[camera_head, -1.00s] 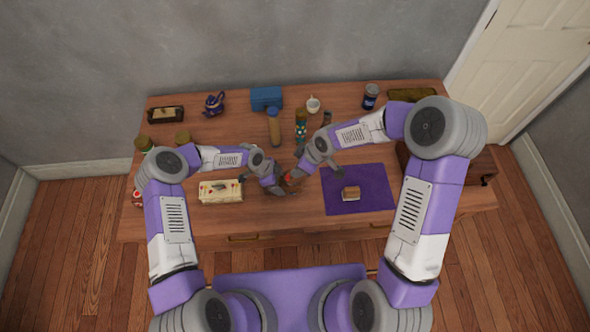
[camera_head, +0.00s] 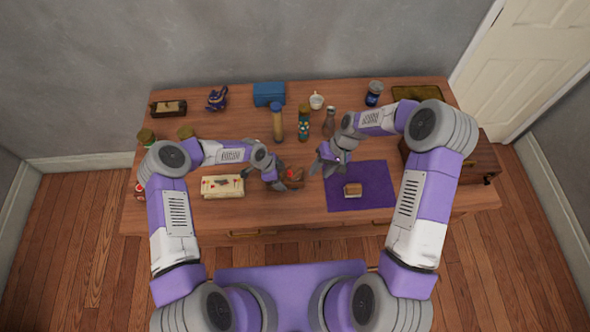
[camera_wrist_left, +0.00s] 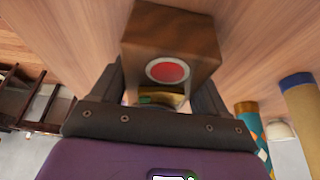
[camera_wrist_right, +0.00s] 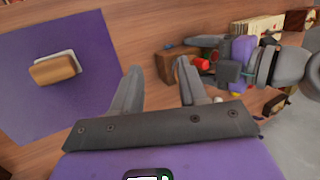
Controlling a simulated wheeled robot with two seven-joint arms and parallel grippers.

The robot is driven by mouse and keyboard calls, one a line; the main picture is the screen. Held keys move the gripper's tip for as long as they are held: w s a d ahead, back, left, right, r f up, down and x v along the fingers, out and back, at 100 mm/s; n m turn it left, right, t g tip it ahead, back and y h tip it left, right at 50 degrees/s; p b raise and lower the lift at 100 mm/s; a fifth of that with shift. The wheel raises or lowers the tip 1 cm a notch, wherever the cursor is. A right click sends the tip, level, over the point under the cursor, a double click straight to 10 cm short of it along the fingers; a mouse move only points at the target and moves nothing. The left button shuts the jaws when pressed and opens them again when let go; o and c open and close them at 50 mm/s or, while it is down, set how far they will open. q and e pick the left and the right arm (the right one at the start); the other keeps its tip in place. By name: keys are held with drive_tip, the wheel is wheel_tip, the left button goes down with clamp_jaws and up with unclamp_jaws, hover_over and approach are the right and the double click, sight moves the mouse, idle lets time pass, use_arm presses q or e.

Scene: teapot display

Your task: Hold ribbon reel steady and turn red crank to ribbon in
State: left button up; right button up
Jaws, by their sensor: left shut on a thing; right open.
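The ribbon reel (camera_head: 294,177) is a small brown wooden block with a red part, near the front middle of the table. In the left wrist view the reel (camera_wrist_left: 172,38) shows a red disc on its face. My left gripper (camera_head: 279,180) is shut on the reel from the left; its fingers flank the block. My right gripper (camera_head: 324,166) is open and empty, right of the reel and apart from it. In the right wrist view a small red part (camera_wrist_right: 200,63), perhaps the crank, shows beside the left gripper. The ribbon is not clearly visible.
A purple mat (camera_head: 376,178) with a small brown-and-white block (camera_head: 352,190) lies to the right. A cream box (camera_head: 222,187) lies to the left. Bottles (camera_head: 303,125), a white cup (camera_head: 316,101) and a blue box (camera_head: 268,94) stand behind.

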drive_tip(key=f+m+g+y, duration=0.1)
drive_tip(key=m, duration=0.3)
drive_tip(key=m+t+y, duration=0.1)
drive_tip(key=m+y, duration=0.6)
drive_tip(key=m, duration=0.5)
approach(294, 175)
drive_tip(key=shift+m+y, duration=0.3)
drive_tip(key=x, duration=0.3)
drive_tip(key=r+x, duration=0.1)
drive_tip(key=x, duration=0.5)
drive_tip(key=shift+s+a+r, duration=0.1)
drive_tip(key=shift+a+r, duration=0.25)
drive_tip(key=shift+r, duration=0.05)
drive_tip(key=shift+c, duration=0.4)
clamp_jaws()
